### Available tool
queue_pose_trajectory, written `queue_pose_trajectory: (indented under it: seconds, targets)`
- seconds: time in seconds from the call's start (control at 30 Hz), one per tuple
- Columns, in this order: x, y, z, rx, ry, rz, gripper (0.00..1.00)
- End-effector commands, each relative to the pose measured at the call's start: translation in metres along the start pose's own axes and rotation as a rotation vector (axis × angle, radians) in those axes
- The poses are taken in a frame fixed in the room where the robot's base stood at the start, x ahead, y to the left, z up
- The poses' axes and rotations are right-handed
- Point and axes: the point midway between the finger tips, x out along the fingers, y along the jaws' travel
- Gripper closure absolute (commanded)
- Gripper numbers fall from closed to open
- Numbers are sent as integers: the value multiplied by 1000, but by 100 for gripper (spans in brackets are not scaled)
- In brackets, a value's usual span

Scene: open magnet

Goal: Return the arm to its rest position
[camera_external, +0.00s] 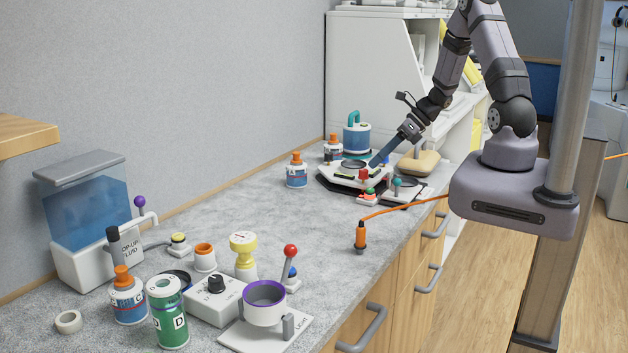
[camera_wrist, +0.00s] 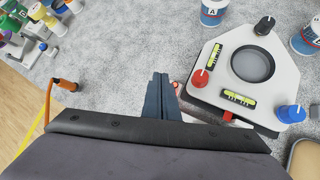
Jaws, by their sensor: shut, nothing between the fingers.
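My gripper (camera_external: 377,161) reaches down over the far part of the counter, close to the white three-sided device. In the wrist view my gripper (camera_wrist: 160,78) shows its two dark blue fingers closed together with nothing between them. The white device (camera_wrist: 226,68) has a round grey well, a red knob (camera_wrist: 200,78), a blue knob (camera_wrist: 291,113) and a black knob (camera_wrist: 264,25). The fingertips are just left of the device in that view. I cannot tell whether they touch anything. The device also shows in the external view (camera_external: 345,179), partly behind my gripper.
Bottles (camera_external: 297,170) stand left of the device, and a blue-and-white canister (camera_external: 356,138) behind it. An orange plug (camera_external: 360,236) on a cable stands at the counter edge. A lever device (camera_external: 265,306) and bottles (camera_external: 168,312) fill the near end. The counter middle (camera_external: 240,200) is clear.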

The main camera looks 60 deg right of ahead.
Motion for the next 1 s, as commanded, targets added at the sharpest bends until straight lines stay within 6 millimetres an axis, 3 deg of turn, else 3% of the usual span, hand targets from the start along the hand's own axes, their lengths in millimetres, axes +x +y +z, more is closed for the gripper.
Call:
queue_pose_trajectory:
  seconds: [0.07,0.23,0.4,0.53,0.7,1.0]
  targets:
    - [0,8,-16,-210,56,34,100]
    - [-8,45,-83,-764,217,235,100]
    - [-37,74,-137,-1299,331,489,100]
    - [-59,91,-160,-1705,415,714,100]
    - [-72,104,-156,-2161,561,939,100]
    - [-46,148,-102,-2589,585,931,100]
